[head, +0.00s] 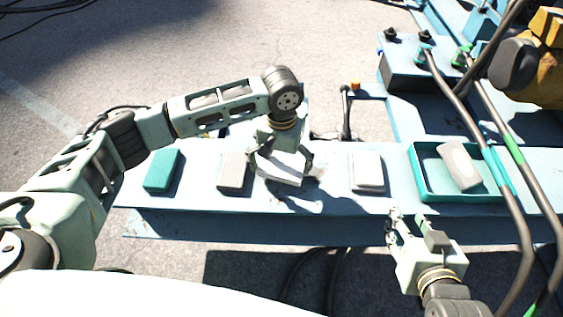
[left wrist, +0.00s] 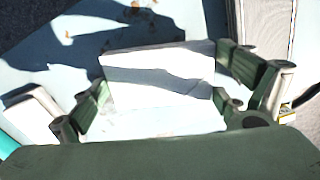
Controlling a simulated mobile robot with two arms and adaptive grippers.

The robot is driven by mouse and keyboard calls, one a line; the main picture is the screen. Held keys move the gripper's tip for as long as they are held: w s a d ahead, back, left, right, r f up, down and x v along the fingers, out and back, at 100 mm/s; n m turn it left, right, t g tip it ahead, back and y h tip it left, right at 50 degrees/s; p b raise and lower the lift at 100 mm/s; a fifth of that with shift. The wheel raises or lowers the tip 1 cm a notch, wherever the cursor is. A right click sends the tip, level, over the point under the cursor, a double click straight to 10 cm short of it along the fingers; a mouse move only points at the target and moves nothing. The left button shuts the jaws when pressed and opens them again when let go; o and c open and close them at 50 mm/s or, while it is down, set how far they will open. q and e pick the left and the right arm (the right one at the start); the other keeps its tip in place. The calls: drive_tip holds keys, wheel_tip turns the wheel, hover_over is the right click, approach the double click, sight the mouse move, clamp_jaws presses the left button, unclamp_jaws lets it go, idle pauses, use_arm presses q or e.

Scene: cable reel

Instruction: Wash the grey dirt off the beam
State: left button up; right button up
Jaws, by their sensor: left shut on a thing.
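The pale blue beam (head: 330,200) runs across the head view. My left gripper (head: 281,163) is over its middle, shut on a white block (head: 284,172). The left wrist view shows this block (left wrist: 160,75) between both fingers, close to the beam; I cannot tell whether it touches. Small brownish specks (left wrist: 140,14) mark the beam beyond the block in that view. No clear grey dirt patch shows; the gripper and shadows may hide it. My right gripper (head: 415,228) is in front of the beam's near edge, fingers apart and empty.
A teal block (head: 162,170) and a pale block (head: 233,172) lie left of my left gripper. A white block (head: 367,170) lies to its right. A teal tray (head: 428,190) farther right holds a greyish block (head: 459,165). Dark cables (head: 520,210) hang across the right side.

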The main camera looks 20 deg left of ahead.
use_arm(q)
drive_tip(key=shift+f, duration=1)
use_arm(e)
drive_tip(key=shift+s+d+f+g, duration=0.2)
drive_tip(key=shift+s+f+g, duration=0.1)
drive_tip(key=shift+s+f, duration=0.1)
use_arm(q)
drive_tip(key=shift+d, duration=0.1)
